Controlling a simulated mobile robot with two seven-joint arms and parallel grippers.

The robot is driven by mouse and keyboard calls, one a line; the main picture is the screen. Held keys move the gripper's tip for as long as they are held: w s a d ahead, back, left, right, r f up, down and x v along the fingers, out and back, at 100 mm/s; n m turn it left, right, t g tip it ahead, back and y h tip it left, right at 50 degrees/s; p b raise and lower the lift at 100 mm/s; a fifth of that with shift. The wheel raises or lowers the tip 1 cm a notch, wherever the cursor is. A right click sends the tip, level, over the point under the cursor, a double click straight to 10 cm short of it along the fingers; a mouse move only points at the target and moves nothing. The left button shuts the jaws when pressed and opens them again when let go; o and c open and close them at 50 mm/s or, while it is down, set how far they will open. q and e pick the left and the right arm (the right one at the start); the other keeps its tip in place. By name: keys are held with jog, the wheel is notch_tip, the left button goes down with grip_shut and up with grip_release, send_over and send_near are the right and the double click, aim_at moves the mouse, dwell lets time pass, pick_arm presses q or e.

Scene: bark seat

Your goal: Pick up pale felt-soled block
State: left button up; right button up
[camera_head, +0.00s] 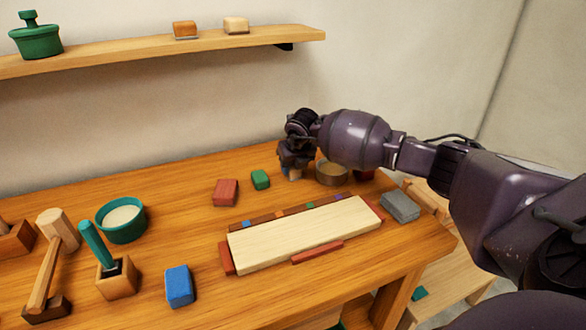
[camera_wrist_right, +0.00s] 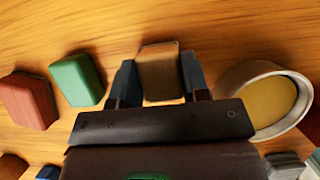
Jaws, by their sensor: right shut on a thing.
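My right gripper (camera_head: 294,160) reaches down to the far part of the workbench. Its two fingers are shut on a pale tan block (camera_wrist_right: 158,72), one on each side. In the head view only a small part of this block (camera_head: 294,175) shows beneath the gripper, at or close to the bench top. Its underside is hidden, so I cannot tell whether it has a felt sole. The right gripper also shows in the right wrist view (camera_wrist_right: 158,85). My left gripper is not in view.
A green block (camera_head: 260,179) and a red block (camera_head: 225,192) lie left of the gripper. A round tan-filled dish (camera_head: 331,174) stands close on its right. A pale board (camera_head: 300,234) lies in front, and a grey block (camera_head: 400,206) sits at right.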

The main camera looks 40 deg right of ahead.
notch_tip(320, 180, up, 8)
jog(key=shift+r+p, duration=0.25)
jog(key=shift+p, duration=0.3)
jog(key=shift+r, duration=0.8)
jog(key=shift+o, duration=1.1)
jog(key=shift+c, duration=1)
